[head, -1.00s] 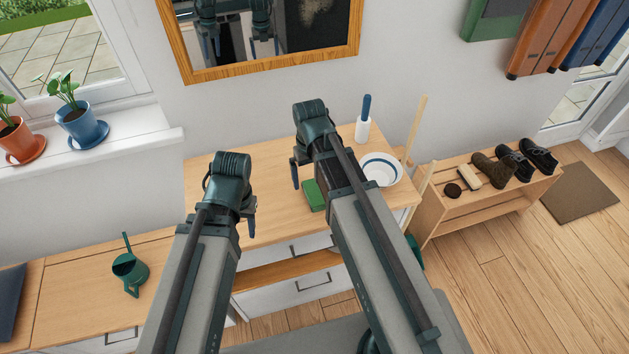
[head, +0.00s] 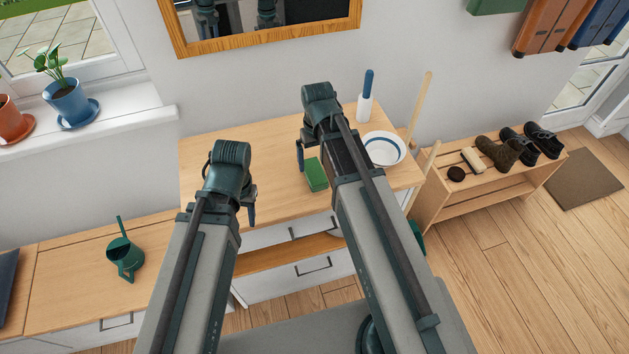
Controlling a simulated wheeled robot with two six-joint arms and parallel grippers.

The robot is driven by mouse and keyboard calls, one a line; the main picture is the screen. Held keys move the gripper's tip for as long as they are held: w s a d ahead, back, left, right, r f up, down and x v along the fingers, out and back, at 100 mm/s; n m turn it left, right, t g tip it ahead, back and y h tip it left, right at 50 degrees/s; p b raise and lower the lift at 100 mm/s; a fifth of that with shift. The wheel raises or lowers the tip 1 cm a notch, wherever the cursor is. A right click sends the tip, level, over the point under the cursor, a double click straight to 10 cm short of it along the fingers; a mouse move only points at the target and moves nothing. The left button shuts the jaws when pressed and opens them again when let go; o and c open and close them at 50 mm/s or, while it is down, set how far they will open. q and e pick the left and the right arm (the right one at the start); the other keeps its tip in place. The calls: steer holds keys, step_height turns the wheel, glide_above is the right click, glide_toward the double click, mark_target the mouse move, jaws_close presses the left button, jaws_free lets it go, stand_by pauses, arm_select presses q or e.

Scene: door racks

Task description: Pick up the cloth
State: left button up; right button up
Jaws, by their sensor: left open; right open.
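A small green folded thing, which looks like the cloth (head: 316,174), lies on the wooden top of the chest of drawers (head: 270,190), just right of my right gripper in the picture. My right gripper (head: 301,156) is open and empty above the chest top; one finger shows and the arm hides the rest. My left gripper (head: 250,205) is open and empty over the front left part of the chest, apart from the cloth. Its second finger is mostly hidden.
A white bowl with a blue rim (head: 383,149) and a blue-handled brush in a holder (head: 366,96) stand behind and right of the cloth. A mirror (head: 270,25) hangs above. A green watering can (head: 124,257) stands left. A shoe rack (head: 490,185) is at right.

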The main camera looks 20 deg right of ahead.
mark_target(315, 173)
steer(key=shift+w+a+f+b, duration=0.1)
steer(key=shift+w+f+b, duration=0.1)
steer(key=shift+f+b, duration=1.5)
steer(key=shift+w+a+f+b, duration=0.1)
steer(key=shift+w+f+b, duration=0.05)
steer(key=shift+f+b, duration=1.45)
steer(key=shift+f+p, duration=0.15)
steer(key=shift+p, duration=0.2)
steer(key=c, duration=1.4)
steer(key=shift+r, duration=0.2)
